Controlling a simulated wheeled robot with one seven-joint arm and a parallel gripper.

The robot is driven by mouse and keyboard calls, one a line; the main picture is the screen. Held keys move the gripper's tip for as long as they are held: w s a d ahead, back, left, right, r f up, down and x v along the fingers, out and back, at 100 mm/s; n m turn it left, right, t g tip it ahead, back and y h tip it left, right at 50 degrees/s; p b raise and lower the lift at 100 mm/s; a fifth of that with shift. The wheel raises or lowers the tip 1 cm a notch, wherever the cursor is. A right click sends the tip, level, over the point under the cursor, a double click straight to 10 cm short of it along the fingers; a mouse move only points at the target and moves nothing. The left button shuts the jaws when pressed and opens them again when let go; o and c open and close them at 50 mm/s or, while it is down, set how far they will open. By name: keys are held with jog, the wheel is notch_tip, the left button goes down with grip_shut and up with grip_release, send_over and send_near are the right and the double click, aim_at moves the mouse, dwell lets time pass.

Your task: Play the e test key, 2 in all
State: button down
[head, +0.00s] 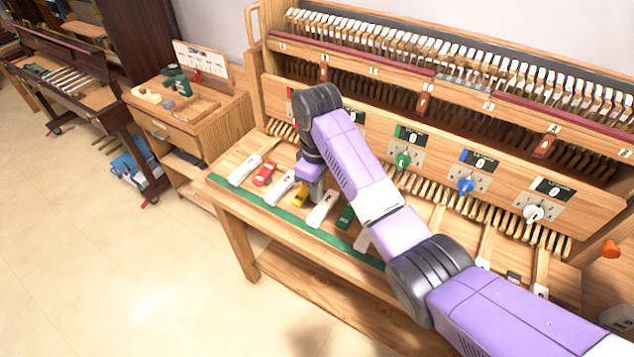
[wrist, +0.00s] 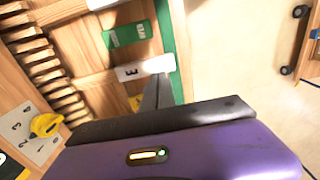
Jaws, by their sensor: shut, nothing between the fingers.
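In the head view my gripper (head: 316,190) is over the keys between yellow and white, partly hidden by my wrist. I cannot tell whether the fingertips touch the key.
A green strip (head: 285,215) runs along the bench's front edge. Behind the keys stands a panel with green, blue (head: 465,185) and white knobs. A wooden cabinet (head: 190,125) stands at left.

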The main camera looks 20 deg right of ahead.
aim_at(317, 213)
notch_tip(317, 213, down, 6)
jog(key=shift+r+p, duration=0.1)
jog(key=shift+p, duration=0.4)
